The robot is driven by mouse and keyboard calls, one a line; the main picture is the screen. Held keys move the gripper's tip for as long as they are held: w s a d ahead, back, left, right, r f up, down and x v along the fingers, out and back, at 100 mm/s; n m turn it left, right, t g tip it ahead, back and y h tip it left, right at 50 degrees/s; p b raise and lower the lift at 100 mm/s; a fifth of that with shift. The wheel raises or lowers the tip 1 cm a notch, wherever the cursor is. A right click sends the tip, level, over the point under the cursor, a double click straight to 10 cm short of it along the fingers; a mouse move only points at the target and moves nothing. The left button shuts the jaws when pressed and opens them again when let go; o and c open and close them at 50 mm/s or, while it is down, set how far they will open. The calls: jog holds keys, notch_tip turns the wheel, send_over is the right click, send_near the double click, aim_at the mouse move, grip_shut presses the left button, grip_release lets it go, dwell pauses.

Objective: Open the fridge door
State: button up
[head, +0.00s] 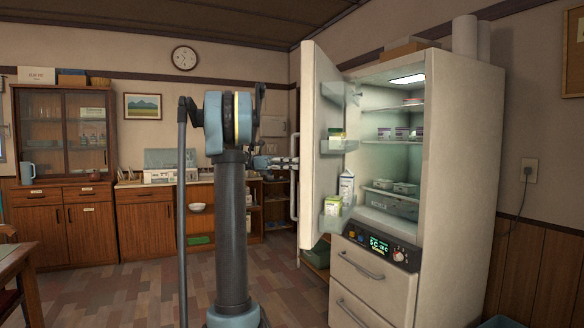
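The fridge (455,165) stands at the right, cream-white. Its upper door (308,150) is swung wide open to the left, showing the lit inside and the door shelves. The door's pale vertical handle (294,200) shows at the door's left side. My gripper (290,162) points right at the upper part of the handle. It overlaps the handle in the picture; I cannot tell whether it touches it. The fingers are small here, so whether they are open or shut is unclear. My column and arm hide part of the view left of the door.
Inside the fridge are shelves with small containers; a carton (346,188) stands in the door shelf. Two drawers (368,290) are shut below. A wooden cabinet (65,170) and a counter (150,183) line the back wall. A table (18,262) is at left. Tiled floor (130,290) is clear.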

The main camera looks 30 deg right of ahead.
jog(key=v, duration=0.6)
jog(key=shift+w+a, duration=0.25)
jog(key=shift+a, duration=0.05)
jog(key=shift+c, duration=0.4)
